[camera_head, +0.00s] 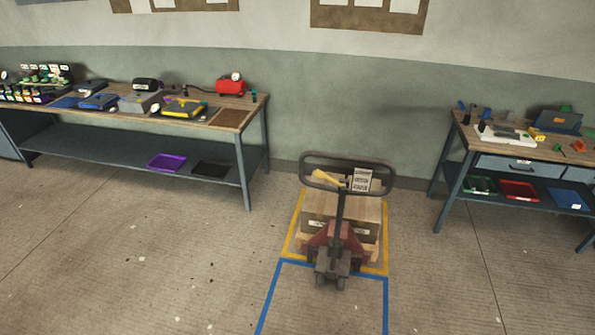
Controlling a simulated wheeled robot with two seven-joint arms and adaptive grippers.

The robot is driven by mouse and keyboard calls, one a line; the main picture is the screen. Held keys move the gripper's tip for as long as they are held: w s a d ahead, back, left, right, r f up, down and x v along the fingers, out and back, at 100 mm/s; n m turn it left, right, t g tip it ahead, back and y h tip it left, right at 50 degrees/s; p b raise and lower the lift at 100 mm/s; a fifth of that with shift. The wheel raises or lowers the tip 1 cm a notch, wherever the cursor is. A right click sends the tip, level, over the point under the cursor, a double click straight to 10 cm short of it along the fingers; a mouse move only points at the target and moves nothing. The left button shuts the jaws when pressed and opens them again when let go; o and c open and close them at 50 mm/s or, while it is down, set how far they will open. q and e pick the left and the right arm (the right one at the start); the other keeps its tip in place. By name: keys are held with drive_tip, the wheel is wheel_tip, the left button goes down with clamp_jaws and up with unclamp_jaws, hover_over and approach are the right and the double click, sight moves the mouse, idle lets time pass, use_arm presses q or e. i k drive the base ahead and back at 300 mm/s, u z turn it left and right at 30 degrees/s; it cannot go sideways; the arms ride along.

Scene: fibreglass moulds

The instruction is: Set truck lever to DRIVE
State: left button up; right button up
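A pallet truck with a red base (334,241) stands ahead of me, right of the picture's middle. Its dark loop handle (347,158) is at the top of an upright grey shaft (339,215). A yellow lever (327,178) sits inside the loop, slanting from upper left to lower right. A small white label card (362,179) with print too small to read is to the right of the lever. Which setting the lever is in cannot be told. Neither of my grippers is in view.
Behind the truck's shaft a wooden pallet with a box (365,225) stands inside yellow floor tape. A blue tape outline (386,300) lies in front. Cluttered workbenches stand at left (240,115) and right (465,135). The floor between me and the truck is clear.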

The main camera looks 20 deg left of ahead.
sight(319, 173)
drive_tip(key=u, duration=0.65)
drive_tip(key=i, duration=0.7)
drive_tip(key=u, duration=0.5)
